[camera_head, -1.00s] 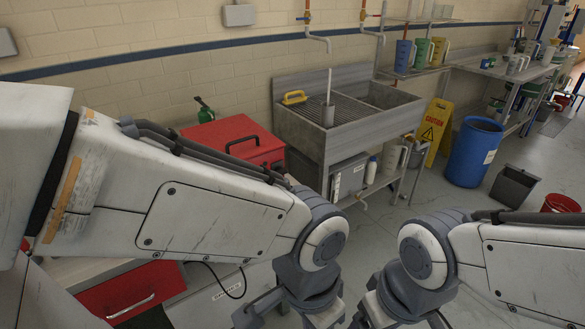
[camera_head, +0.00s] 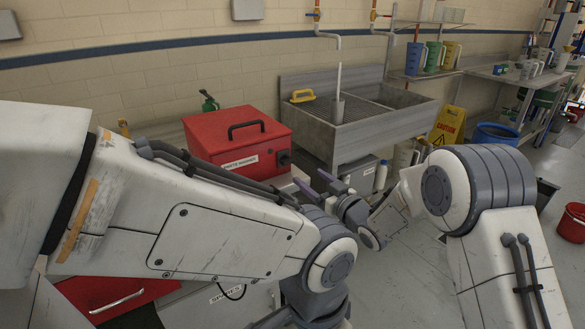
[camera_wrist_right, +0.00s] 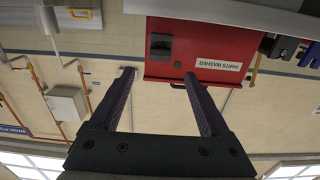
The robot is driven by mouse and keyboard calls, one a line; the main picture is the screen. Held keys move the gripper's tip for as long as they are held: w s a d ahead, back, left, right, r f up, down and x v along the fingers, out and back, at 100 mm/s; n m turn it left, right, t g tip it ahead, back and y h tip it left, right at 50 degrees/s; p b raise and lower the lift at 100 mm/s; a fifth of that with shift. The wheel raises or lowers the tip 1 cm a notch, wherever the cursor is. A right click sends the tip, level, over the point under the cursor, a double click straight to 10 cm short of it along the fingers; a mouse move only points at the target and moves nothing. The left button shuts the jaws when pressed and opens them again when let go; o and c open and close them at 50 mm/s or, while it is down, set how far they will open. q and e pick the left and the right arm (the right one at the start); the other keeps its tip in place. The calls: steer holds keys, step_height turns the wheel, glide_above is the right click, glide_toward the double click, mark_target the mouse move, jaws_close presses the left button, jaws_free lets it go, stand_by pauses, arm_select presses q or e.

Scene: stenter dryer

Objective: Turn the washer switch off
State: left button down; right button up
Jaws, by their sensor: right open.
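The red parts washer (camera_head: 235,142) stands on the bench at the left of the sink, with a black handle on its lid and a white label. Its dark switch (camera_head: 284,158) is on the front at the right end. In the right wrist view the washer (camera_wrist_right: 205,48) appears upside down, with the dark switch plate (camera_wrist_right: 161,46) on its front. My right gripper (camera_head: 314,184) is open and empty, in front of and right of the switch, apart from it. Its fingers (camera_wrist_right: 159,76) point toward the washer's front. My left gripper's fingers are not visible; the left arm crosses the foreground.
A metal sink (camera_head: 350,125) with a yellow brush (camera_head: 302,96) is right of the washer. A caution sign (camera_head: 447,122) and blue bin (camera_head: 495,134) stand further right. A red drawer (camera_head: 110,290) is below the left arm.

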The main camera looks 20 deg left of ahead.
mark_target(290, 162)
steer(key=p+x, duration=0.1)
steer(key=x, duration=0.8)
steer(key=shift+w+a, duration=0.25)
steer(key=shift+a, duration=0.1)
jaws_close()
